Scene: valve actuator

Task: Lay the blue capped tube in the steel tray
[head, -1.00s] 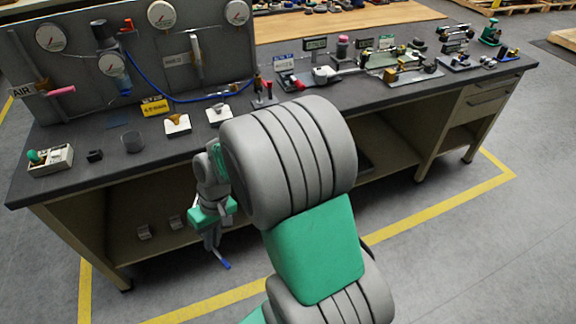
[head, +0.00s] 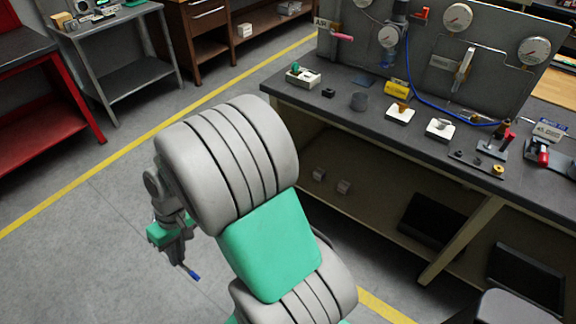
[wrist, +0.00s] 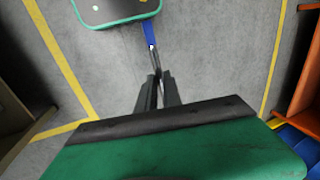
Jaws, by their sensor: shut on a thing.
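My gripper (head: 184,259) is shut on the blue capped tube (head: 193,274) and holds it in the air over the open floor, left of the bench. The blue cap points down and away from the fingers. In the wrist view the fingertips (wrist: 158,77) pinch the tube's thin grey end, and the blue cap (wrist: 150,33) sticks out beyond them. I cannot make out a steel tray in either view.
The dark-topped bench (head: 300,95) with the gauge panel (head: 430,50) stands at the right. A grey steel table (head: 110,30) with small items and a red bench (head: 45,125) stand at upper left. Clear floor lies between.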

